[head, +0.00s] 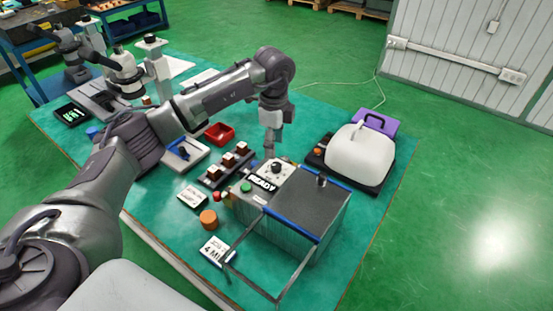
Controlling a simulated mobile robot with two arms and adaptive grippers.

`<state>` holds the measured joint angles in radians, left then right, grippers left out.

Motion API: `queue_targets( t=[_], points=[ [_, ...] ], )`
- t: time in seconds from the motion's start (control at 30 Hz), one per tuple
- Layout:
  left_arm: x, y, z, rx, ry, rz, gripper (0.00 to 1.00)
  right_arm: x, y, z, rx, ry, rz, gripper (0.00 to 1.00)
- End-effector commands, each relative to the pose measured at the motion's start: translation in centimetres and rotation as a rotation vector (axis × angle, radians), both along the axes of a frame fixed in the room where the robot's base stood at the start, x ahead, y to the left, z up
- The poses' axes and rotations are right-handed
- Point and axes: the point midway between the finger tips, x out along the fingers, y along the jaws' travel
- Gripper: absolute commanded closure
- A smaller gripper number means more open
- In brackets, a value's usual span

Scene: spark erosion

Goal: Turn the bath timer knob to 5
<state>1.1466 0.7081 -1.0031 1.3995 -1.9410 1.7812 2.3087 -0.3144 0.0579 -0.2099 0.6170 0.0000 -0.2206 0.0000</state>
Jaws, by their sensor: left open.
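A grey machine box (310,206) with a blue-edged lid stands on the green table. On its panel is a dark round knob (277,168) on a pale dial, beside a "READY" display (262,184) and a green button (246,187). The dial marks are too small to read. My left arm comes in from the left, and its gripper (270,150) points down just behind the knob in the picture. The gripper is open; its fingertips are small, and I cannot tell whether they touch the knob. My right gripper is not in view.
A white-domed device (360,152) stands right; a red tray (219,133) and a block row (226,166) lie left.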

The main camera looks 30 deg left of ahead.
Motion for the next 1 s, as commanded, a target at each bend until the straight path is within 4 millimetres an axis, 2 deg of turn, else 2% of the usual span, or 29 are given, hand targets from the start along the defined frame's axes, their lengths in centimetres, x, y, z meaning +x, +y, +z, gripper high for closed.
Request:
queue_targets(
  t=[0.1, 0.2, 0.4, 0.77, 0.87, 1.0],
  points=[
    [-0.1, -0.1, -2.4, -0.001, 0.004, -0.001, 0.44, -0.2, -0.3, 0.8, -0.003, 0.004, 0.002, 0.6],
    [-0.1, -0.1, -4.2, -0.001, 0.003, -0.002, 0.44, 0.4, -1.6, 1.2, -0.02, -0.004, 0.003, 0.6],
    [0.0, -0.1, -6.6, -0.001, 0.001, -0.001, 0.44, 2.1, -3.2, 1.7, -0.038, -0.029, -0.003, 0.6],
    [0.0, -0.1, -7.2, -0.002, -0.001, -0.003, 0.44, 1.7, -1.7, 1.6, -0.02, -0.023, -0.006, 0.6],
    [0.0, -0.1, -7.2, -0.002, -0.001, -0.003, 0.57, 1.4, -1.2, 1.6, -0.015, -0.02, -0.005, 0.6],
    [0.0, -0.1, -7.2, -0.002, -0.001, -0.002, 0.81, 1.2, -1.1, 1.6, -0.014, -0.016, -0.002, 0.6]
  ],
)
